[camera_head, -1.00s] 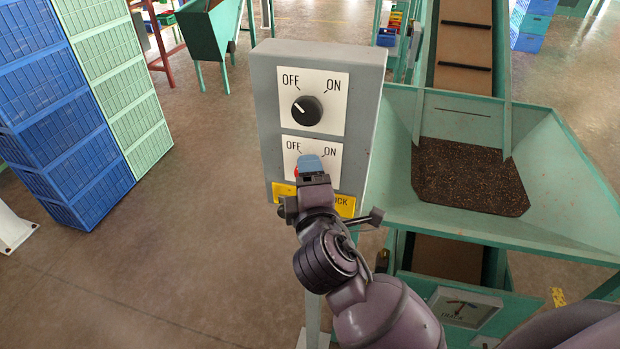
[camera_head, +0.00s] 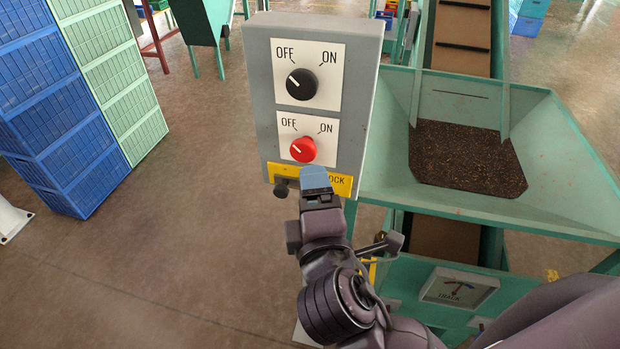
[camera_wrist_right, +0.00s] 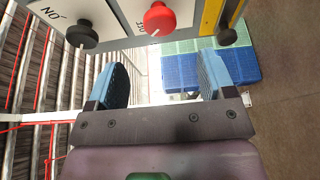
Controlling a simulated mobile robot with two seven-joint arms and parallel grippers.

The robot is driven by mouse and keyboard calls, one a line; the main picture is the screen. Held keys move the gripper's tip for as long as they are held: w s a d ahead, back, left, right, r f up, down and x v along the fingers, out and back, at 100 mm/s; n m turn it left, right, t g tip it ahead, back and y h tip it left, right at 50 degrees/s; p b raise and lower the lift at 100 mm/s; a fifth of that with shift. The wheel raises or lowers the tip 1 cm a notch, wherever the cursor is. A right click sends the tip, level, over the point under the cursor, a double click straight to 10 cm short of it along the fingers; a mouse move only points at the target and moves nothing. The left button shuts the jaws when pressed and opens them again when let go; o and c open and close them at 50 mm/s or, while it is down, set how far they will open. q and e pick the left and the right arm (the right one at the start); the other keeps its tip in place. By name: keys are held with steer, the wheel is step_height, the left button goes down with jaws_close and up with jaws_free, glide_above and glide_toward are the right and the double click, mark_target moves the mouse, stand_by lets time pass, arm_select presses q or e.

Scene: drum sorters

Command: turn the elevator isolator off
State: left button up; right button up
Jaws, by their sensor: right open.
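A grey control box (camera_head: 373,110) stands upright in the head view. Its upper plate has a black knob (camera_head: 302,83) and its lower plate a red knob (camera_head: 303,149), each marked OFF at left and ON at right. The white marks on both knobs point up-left, towards OFF. No label shows which one is the elevator isolator. My right gripper (camera_head: 316,178) is just below the red knob, apart from it, over the yellow label. In the right wrist view my right gripper (camera_wrist_right: 163,65) is open and empty, with the red knob (camera_wrist_right: 159,19) beyond the fingers. My left gripper is out of view.
A green hopper (camera_head: 560,165) with dark granules stands right of the box, with a conveyor (camera_head: 464,30) behind it. Blue crates (camera_head: 45,110) and green crates (camera_head: 115,75) are stacked at left.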

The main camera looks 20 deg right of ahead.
steer(key=shift+v, duration=0.8)
steer(key=w+f+m+g+y, duration=0.1)
steer(key=w+f+m+y, duration=0.2)
steer(key=f, duration=0.4)
steer(key=w+f+m+g+y, duration=0.1)
steer(key=f+m+y, duration=0.2)
steer(key=f+m, duration=0.3)
steer(key=s+d+f+m+g+h, duration=0.1)
steer(key=s+d+f+m+g, duration=0.1)
steer(key=s+d+f, duration=0.3)
steer(key=s+d+f+m+g+h+b, duration=0.1)
steer(key=s+d+f, duration=0.4)
steer(key=d+f, duration=0.5)
step_height(320, 180, down, 4)
steer(key=m+g, duration=0.1)
steer(key=m, duration=0.1)
steer(key=shift+m, duration=0.4)
steer(key=shift+r, duration=0.1)
